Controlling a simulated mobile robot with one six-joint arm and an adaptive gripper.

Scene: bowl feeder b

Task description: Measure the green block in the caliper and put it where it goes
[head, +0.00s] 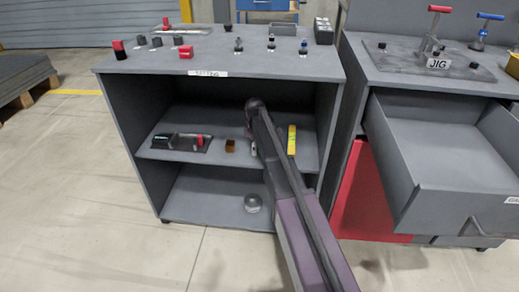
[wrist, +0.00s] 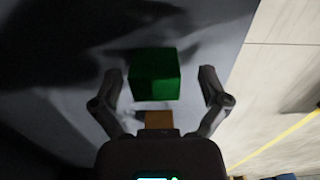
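The green block (wrist: 153,75) shows in the wrist view between the fingertips of my gripper (wrist: 162,80). Gaps show between the block and both fingers, so my gripper is open around or just short of it, not touching. In the head view my arm hides the green block and most of my gripper. A black device with a red part (head: 181,142), possibly the caliper, lies on the middle shelf at the left.
A brown block (head: 230,146) stands on the middle shelf; an orange-brown block (wrist: 158,119) shows near my gripper. A yellow bar (head: 291,140) lies to the right. The shelf unit's top (head: 215,61) is overhead. An open drawer (head: 440,160) juts out at right.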

